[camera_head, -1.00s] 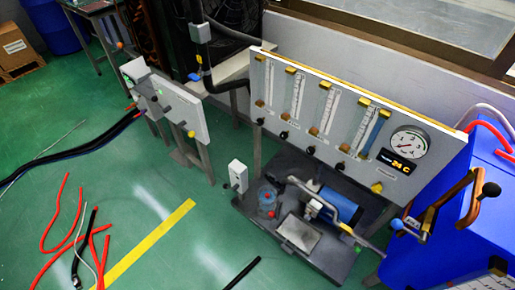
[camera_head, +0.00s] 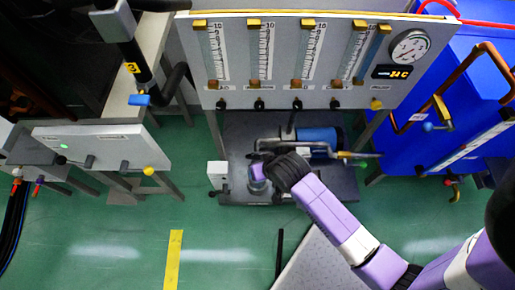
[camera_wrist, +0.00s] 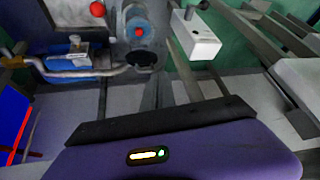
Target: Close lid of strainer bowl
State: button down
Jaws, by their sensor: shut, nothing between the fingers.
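The strainer bowl (camera_head: 256,187) is a small grey-blue vessel at the left of the pump tray, partly hidden by my arm in the head view. In the wrist view it seems to be the grey round body (camera_wrist: 138,28) with a red knob and a dark round part below. I cannot tell its lid apart or how far it stands open. My gripper (camera_head: 257,172) is shut and empty, close over the bowl in the head view. In the wrist view my gripper's purple body (camera_wrist: 170,150) and black edge fill the bottom; contact with the bowl cannot be told.
A blue motor (camera_head: 320,136) with grey pipes stands right of the bowl on the dark tray (camera_head: 230,132). A small white box (camera_head: 217,174) stands close left. The flowmeter panel (camera_head: 222,100) rises behind.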

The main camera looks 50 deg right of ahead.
jog(key=w+d+m+g+b, duration=0.3)
jog(key=w+d+m+g, duration=0.1)
jog(key=w+d, duration=0.35)
jog(key=shift+y, duration=0.3)
jog(key=x, duration=0.3)
jog(key=b+x, duration=0.1)
jog(key=x, duration=0.2)
jog(key=b+x, duration=0.1)
jog(key=x, duration=0.3)
jog(key=shift+s+d, duration=0.15)
jog(key=shift+s, duration=0.2)
jog(key=shift+f+b, duration=0.1)
jog(key=shift+b, duration=0.2)
